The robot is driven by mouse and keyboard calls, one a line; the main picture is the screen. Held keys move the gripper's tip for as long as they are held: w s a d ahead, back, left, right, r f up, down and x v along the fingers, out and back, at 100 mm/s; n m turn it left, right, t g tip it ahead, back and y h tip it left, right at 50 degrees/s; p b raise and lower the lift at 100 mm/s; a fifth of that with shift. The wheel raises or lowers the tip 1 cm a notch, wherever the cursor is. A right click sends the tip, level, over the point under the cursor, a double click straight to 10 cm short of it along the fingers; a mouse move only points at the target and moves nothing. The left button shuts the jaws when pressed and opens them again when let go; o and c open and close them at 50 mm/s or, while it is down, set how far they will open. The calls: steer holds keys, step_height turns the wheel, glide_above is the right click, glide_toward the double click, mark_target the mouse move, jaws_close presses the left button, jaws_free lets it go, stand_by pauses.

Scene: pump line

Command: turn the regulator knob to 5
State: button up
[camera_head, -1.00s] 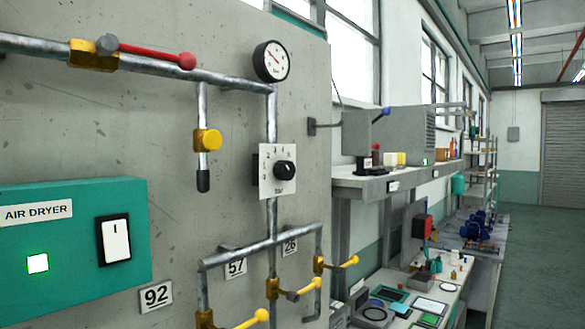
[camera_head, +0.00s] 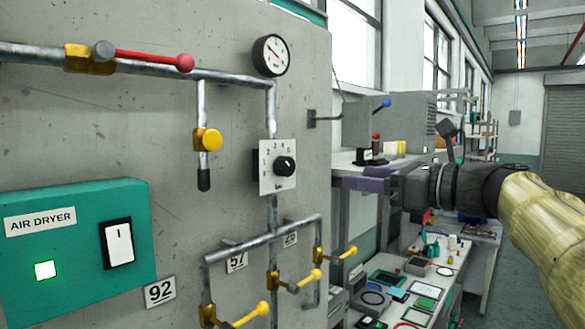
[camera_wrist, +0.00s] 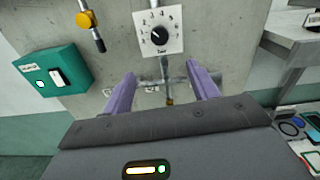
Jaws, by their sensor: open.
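The regulator knob (camera_head: 285,166) is a black round knob on a white numbered dial plate (camera_head: 266,183), mounted on a vertical pipe on the grey panel. It also shows in the wrist view (camera_wrist: 160,36), where a pale mark on it seems to point up and left; the exact number is not clear. My gripper (camera_wrist: 161,75) has two purple fingers spread apart with nothing between them. It is apart from the knob, which appears beyond the fingertips in the wrist view. In the head view my gripper (camera_head: 365,184) is right of the knob, in front of the shelf.
A round gauge (camera_head: 270,56) sits above the knob. A red-handled valve (camera_head: 152,57), a yellow valve (camera_head: 208,140) and several yellow-handled valves below stick out from the pipes. The teal air dryer box (camera_head: 77,256) is at left. A cluttered bench (camera_head: 455,290) stands at right.

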steer(key=p, duration=0.8)
glide_toward(290, 168)
steer(key=x, duration=0.9)
steer(key=shift+w+a, duration=0.2)
steer(key=shift+a, duration=0.1)
steer(key=c, duration=1)
steer(key=shift+d, duration=0.15)
